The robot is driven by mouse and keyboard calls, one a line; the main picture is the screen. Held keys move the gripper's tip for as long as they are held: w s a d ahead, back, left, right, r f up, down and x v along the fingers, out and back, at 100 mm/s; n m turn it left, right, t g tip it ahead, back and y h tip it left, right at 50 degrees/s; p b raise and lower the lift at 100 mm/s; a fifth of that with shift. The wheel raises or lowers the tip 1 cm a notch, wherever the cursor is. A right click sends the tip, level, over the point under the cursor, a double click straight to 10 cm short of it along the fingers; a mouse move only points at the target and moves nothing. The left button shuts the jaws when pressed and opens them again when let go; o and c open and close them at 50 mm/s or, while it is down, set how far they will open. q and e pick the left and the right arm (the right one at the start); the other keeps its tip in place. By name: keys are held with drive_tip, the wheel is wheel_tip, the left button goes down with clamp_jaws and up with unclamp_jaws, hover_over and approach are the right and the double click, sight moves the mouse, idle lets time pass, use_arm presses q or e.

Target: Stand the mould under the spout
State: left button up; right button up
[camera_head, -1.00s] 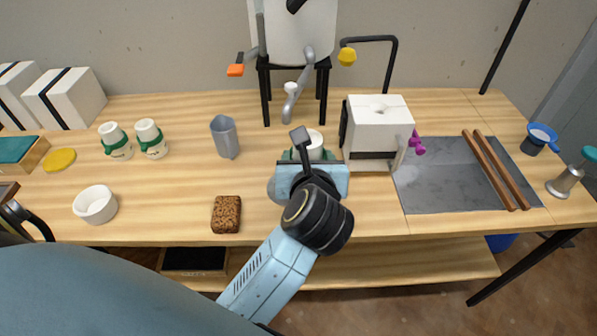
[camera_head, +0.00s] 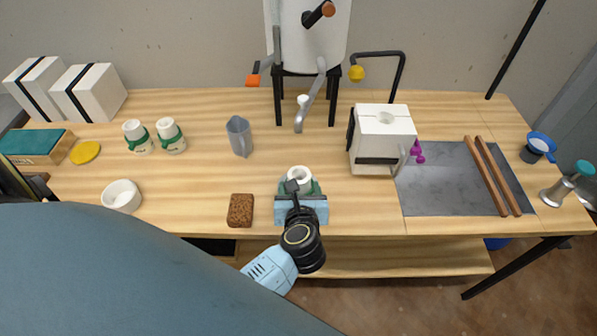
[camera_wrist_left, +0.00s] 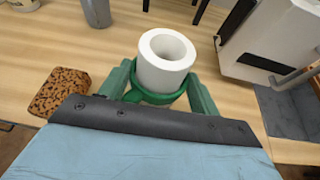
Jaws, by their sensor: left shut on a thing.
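The mould (camera_head: 300,176) is a white hollow cylinder with a green band, upright in my left gripper (camera_head: 301,190). In the left wrist view, the gripper's green fingers (camera_wrist_left: 165,92) lie on either side of the mould (camera_wrist_left: 166,60), shut on its band. I cannot tell whether its base touches the table. The grey spout (camera_head: 312,95) hangs from the white tank (camera_head: 308,40) at the back. The mould is in front of the spout, nearer the table's front edge, and not beneath it. My right gripper is not in view.
A brown cork block (camera_head: 240,210) lies left of the mould, a white box-shaped machine (camera_head: 383,138) stands to its right. The table between mould and spout is clear.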

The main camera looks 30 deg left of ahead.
use_arm(q)
drive_tip(key=shift+x, duration=4.05)
drive_tip(key=shift+f, duration=0.1)
drive_tip(key=shift+f, duration=0.15)
drive_tip(key=o, duration=1.1)
drive_tip(key=shift+s, duration=0.1)
drive_tip(key=shift+f, duration=0.1)
drive_tip(key=shift+r, duration=0.3)
drive_tip(key=v, duration=1.2)
drive_tip(key=shift+d+f, duration=0.1)
